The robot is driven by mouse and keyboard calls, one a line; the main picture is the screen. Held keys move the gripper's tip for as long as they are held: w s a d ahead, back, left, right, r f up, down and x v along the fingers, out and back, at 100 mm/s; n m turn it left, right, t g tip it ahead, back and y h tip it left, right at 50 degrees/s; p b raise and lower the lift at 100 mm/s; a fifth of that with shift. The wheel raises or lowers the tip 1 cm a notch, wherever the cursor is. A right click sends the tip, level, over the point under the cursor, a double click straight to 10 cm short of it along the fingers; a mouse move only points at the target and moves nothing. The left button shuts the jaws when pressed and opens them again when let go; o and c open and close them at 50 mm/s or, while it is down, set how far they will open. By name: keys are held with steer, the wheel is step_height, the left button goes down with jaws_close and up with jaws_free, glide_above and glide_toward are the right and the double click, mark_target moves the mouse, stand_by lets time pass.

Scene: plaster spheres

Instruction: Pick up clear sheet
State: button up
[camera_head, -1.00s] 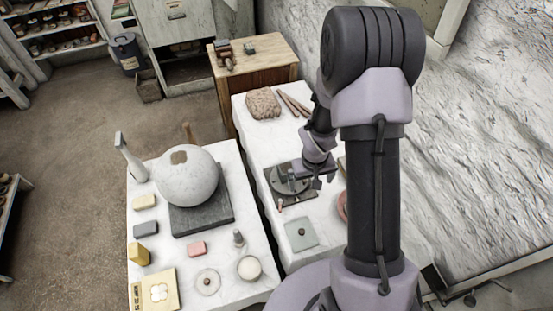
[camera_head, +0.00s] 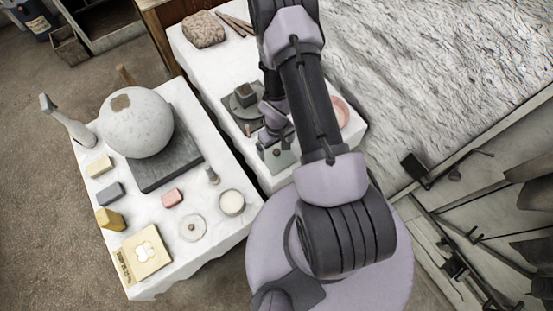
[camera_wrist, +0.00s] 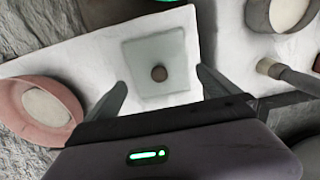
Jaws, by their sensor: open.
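The clear sheet (camera_wrist: 140,55) is a pale, see-through greenish square lying flat on the white-covered table. A round brown knob (camera_wrist: 159,73) sits at its middle. In the head view the sheet (camera_head: 284,158) shows at the near end of the right table, partly hidden by my arm. My gripper (camera_wrist: 161,78) is open and empty in the wrist view, its two fingers apart on either side of the knob in the picture. I cannot tell its height above the sheet.
A pink bowl (camera_wrist: 72,104) stands left of the sheet in the wrist view; a brush (camera_wrist: 290,75) and a grey bowl (camera_wrist: 257,15) are to the right. In the head view a plaster sphere (camera_head: 136,125) rests on a dark slab (camera_head: 172,160) on the left table.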

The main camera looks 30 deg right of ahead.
mark_target(276, 151)
step_height(276, 151, down, 5)
steer(key=b, duration=0.4)
steer(key=shift+r, duration=0.4)
steer(key=c, duration=1.1)
